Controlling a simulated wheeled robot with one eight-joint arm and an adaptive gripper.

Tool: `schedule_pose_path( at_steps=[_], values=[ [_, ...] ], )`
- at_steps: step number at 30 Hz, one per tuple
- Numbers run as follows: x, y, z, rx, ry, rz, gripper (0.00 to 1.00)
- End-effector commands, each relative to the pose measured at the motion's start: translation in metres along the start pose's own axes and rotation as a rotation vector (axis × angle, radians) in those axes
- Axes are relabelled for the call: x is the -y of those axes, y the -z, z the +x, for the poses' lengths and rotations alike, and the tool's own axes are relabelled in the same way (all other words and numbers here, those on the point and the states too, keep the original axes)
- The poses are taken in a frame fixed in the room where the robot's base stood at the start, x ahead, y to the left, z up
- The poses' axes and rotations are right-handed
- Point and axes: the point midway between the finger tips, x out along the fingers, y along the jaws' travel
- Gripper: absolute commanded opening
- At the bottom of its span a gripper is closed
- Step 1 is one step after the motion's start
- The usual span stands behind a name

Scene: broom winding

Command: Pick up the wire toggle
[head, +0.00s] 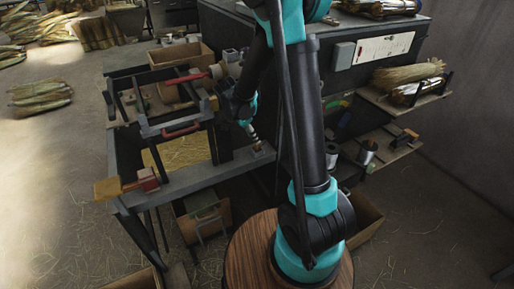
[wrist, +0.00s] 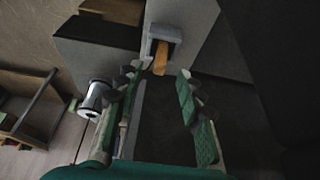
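A small orange-brown lever (wrist: 161,57) in a grey bracket (wrist: 166,32) shows at the top middle of the wrist view. It looks like the wire toggle, but I cannot be sure. The bracket appears to sit at the bench corner in the head view (head: 259,153). My gripper (wrist: 162,98) is open, with its green-padded fingers wide apart and nothing visible between them. The lever lies beyond the fingertips, roughly in line with the gap and apart from them. In the head view my gripper (head: 253,137) is small and close to that corner.
A metallic spool or can (wrist: 96,95) is left of the fingers in the wrist view. The grey bench (head: 200,178) carries a winding frame with red handles (head: 181,130). A dark cabinet with side shelves (head: 405,100) stands right of my arm. Open boxes (head: 203,218) are below the bench.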

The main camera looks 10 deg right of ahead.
Motion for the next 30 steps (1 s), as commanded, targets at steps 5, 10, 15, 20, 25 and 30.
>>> schedule_pose_path(
  at_steps=[5, 10, 15, 20, 25, 30],
  values=[
    [0.001, 0.000, 0.015, 0.000, 0.000, 0.001, 0.38],
    [0.001, 0.000, 0.038, 0.000, -0.001, 0.002, 0.38],
    [0.001, 0.000, 0.051, 0.000, -0.001, 0.000, 0.38],
    [0.001, 0.000, 0.053, 0.000, 0.000, -0.001, 0.38],
    [0.001, 0.000, 0.053, 0.000, 0.000, 0.000, 0.29],
    [0.001, 0.000, 0.052, 0.000, 0.000, 0.000, 0.08]
  ],
)
